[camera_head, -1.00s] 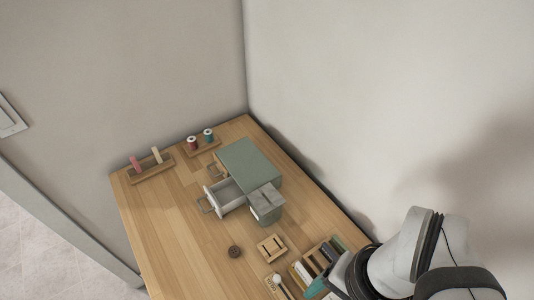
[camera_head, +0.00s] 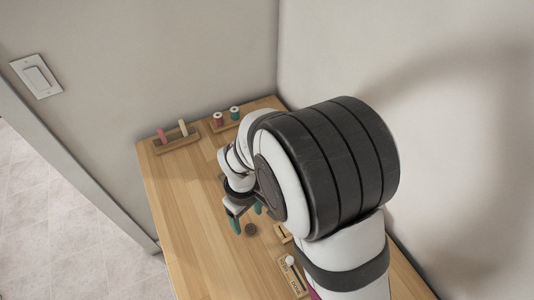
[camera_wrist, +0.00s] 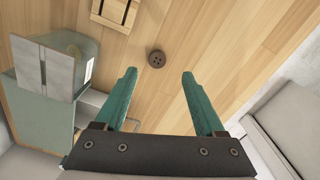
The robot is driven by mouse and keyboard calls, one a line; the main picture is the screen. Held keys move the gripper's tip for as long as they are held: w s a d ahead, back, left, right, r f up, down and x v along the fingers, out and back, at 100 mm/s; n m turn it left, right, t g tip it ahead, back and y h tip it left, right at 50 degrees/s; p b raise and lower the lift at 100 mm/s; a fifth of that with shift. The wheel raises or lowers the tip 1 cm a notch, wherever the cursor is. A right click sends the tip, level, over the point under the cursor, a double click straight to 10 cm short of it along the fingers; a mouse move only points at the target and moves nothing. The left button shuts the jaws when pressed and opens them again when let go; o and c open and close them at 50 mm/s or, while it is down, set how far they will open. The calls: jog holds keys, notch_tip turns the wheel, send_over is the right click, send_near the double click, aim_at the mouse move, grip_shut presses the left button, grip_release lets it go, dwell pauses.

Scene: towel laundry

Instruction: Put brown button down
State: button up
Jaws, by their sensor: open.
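The brown button (camera_head: 250,229) lies flat on the wooden table. In the wrist view the button (camera_wrist: 157,59) is a dark round disc with holes, beyond the fingertips and roughly between their lines. My gripper (camera_head: 247,216) is over the table close to the button. In the wrist view its two teal fingers (camera_wrist: 159,72) are spread apart with nothing between them. The button is apart from both fingers.
The green drawer cabinet (camera_wrist: 35,122) and a grey block (camera_wrist: 50,68) are at the left in the wrist view. A small wooden holder (camera_wrist: 117,10) lies above. Bare table surrounds the button.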

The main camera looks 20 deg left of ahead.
aim_at(250, 229)
jog(key=f, duration=0.6)
jog(key=shift+w+f, duration=0.15)
jog(key=shift+w, duration=0.1)
jog(key=shift+d, duration=0.1)
grip_shut()
